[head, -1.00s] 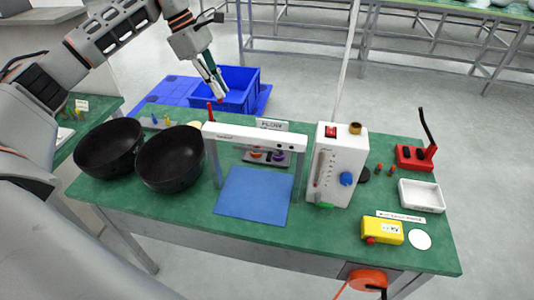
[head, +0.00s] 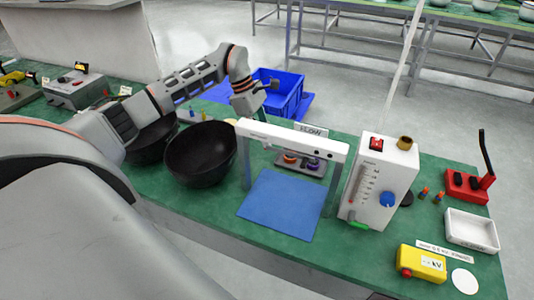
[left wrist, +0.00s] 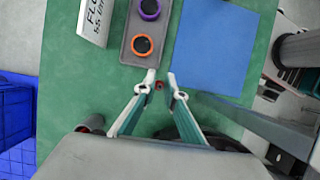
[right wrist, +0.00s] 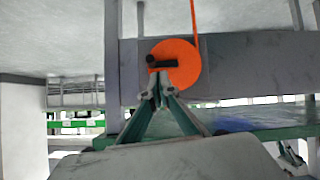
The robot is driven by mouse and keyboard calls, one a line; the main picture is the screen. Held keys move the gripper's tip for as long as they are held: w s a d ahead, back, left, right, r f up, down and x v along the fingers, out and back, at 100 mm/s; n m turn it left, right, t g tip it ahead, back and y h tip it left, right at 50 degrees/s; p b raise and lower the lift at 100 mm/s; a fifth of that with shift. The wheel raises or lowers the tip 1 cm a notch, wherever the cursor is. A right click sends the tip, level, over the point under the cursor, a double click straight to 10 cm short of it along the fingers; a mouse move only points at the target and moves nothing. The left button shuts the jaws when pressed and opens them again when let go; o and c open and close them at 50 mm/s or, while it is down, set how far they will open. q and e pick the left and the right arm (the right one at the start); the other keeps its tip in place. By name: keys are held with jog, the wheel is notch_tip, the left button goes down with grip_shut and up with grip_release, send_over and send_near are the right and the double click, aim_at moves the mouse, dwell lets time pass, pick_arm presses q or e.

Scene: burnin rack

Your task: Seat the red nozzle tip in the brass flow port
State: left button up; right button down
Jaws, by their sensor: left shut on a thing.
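My left gripper (left wrist: 160,77) is shut on the small red nozzle tip (left wrist: 159,87), which shows between its fingertips in the left wrist view. In the head view my left wrist is behind the white gantry's left end; its fingers are hidden. The brass flow port (head: 405,143) is on top of the white flow meter box (head: 378,185), to the right of the gantry and well apart from my left gripper. My right gripper (right wrist: 157,88) looks shut, with nothing seen between its fingertips; it points toward an orange reel (right wrist: 183,62) on the bench front.
The white gantry (head: 290,136) spans the blue mat (head: 280,205) between gripper and port. A grey tray (left wrist: 127,57) with orange and purple rings lies beyond my left fingertips. Black bowls (head: 200,155) stand left. A yellow box (head: 421,263) and red stand (head: 465,185) are right.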

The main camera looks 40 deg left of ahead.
pick_arm(q)
notch_tip(320, 180, down, 6)
jog(key=shift+f, duration=0.25)
dwell(0.4)
jog(key=shift+f, duration=0.2)
jog(key=o, duration=0.7)
jog(key=shift+r, duration=0.1)
